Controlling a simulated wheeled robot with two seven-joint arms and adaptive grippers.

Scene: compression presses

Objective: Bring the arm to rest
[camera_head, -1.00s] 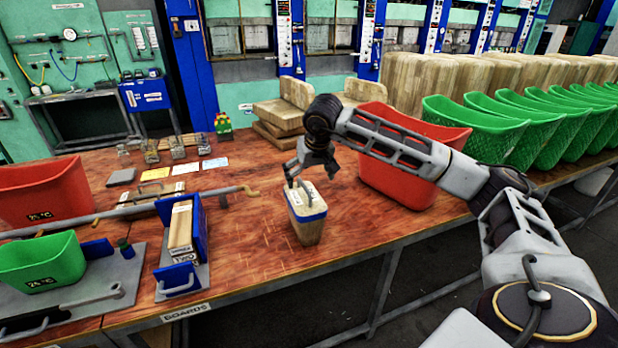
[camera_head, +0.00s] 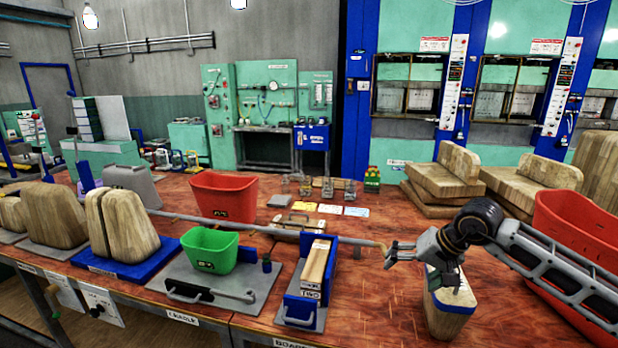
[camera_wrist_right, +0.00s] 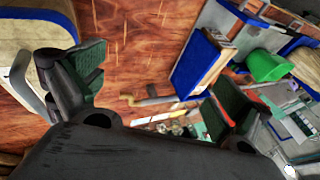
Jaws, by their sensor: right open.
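My right gripper (camera_head: 416,268) is open and empty above the table, beside the wooden block (camera_head: 449,315) that has a blue band and a metal handle. One finger points left, the other hangs in front of the block's top and hides part of it. In the right wrist view the two green-padded fingers of my right gripper (camera_wrist_right: 158,88) are wide apart with nothing between them. The wooden block (camera_wrist_right: 28,22) lies at upper left there, its handle beside the left finger; I cannot tell if they touch. My left gripper is not in view.
A red bin (camera_head: 575,235) stands close to my right arm. A board rack (camera_head: 305,300), a green bin (camera_head: 210,250) and another red bin (camera_head: 223,197) stand to the left. Wooden blocks (camera_head: 445,165) are stacked behind. Bare table lies between rack and block.

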